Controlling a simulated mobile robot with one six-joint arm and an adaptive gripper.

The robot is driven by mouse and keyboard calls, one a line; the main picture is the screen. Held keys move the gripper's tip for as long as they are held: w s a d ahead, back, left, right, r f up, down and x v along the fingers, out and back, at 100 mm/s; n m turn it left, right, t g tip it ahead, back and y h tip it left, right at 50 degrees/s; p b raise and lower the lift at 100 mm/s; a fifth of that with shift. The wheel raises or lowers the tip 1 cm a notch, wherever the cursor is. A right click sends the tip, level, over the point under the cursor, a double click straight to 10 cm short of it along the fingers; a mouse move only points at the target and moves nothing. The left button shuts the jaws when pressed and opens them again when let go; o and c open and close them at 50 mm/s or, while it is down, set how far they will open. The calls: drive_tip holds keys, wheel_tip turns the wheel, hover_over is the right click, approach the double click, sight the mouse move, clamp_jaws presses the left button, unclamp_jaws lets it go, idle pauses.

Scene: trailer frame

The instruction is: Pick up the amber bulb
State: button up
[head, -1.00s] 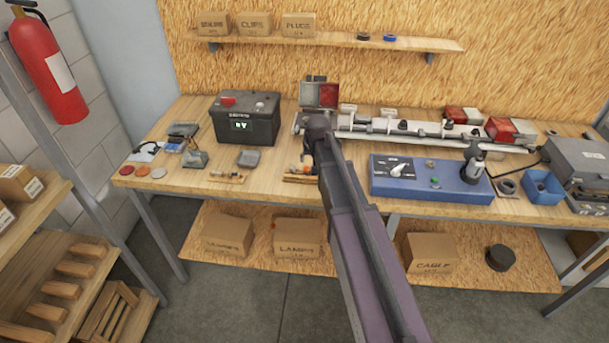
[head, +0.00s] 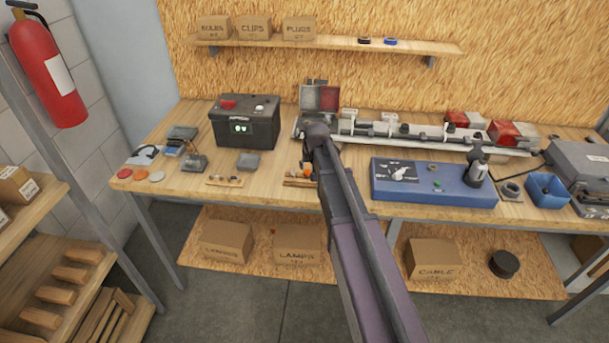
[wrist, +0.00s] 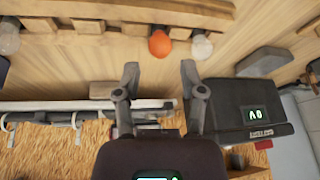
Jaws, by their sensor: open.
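The amber bulb (wrist: 160,43) is a rounded orange bulb at the wooden rack (wrist: 115,12) in the wrist view. It lies just beyond the gap between the fingertips of my gripper (wrist: 160,68), which is open and empty. A pale bulb (wrist: 201,46) sits close beside it on the right, and another pale bulb (wrist: 8,38) is at the far left. In the head view the amber bulb (head: 308,170) shows as a small orange spot just left of my arm, on the workbench. My arm hides part of the rack there, and my fingers are not clear.
A black battery box (head: 245,124) stands left of the rack; it also shows in the wrist view (wrist: 250,110). A light bar (head: 420,138) runs along the back. A blue test box (head: 430,190) lies right of my arm.

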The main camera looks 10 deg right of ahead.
sight(307, 170)
drive_tip(key=shift+b+x, duration=2)
drive_tip(key=shift+x, duration=0.35)
drive_tip(key=shift+w, duration=0.1)
drive_tip(key=c, duration=0.5)
